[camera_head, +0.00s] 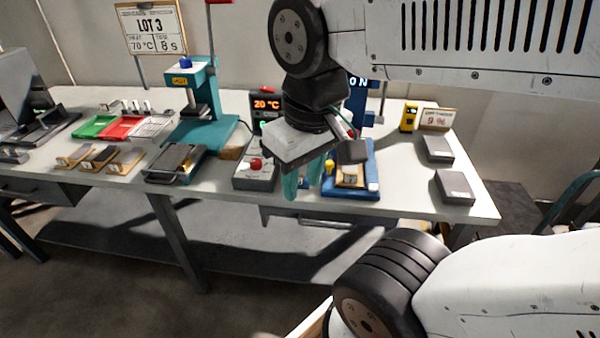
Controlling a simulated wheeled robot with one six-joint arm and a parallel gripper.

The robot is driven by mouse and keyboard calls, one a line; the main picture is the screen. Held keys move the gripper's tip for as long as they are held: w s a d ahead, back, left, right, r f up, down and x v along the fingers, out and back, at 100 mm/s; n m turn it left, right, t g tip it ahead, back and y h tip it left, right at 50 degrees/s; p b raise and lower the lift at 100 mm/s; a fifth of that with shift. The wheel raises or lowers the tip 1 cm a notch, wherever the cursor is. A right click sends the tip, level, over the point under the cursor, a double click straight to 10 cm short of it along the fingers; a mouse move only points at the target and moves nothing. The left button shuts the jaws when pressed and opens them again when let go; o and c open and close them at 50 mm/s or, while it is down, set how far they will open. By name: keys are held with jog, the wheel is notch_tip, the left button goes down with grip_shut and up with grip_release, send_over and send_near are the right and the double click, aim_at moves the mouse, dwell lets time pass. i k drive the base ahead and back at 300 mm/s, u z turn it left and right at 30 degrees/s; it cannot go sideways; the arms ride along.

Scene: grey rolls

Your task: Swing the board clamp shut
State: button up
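A blue fixture (370,184) stands at the table's front edge, right of centre. A board with a tan surface (350,176) lies on it, with a yellow knob (329,166) at its left. A dark block (351,151) shows above the board; it may be the clamp's raised part, but I cannot tell its hinge or angle. My gripper (303,182) points down just left of the fixture. Its two teal fingers are apart, with nothing seen between them. The gripper body and wrist hide part of the fixture's back left.
A grey box with a red knob (255,164) stands left of my gripper, below a 20 °C display (267,104). A teal press (205,120) and a black hinged tray (175,163) are farther left. Grey blocks (455,187) lie right. Bare tabletop (410,190) separates them from the fixture.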

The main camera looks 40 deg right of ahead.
aim_at(329, 164)
jog(key=z, duration=0.95)
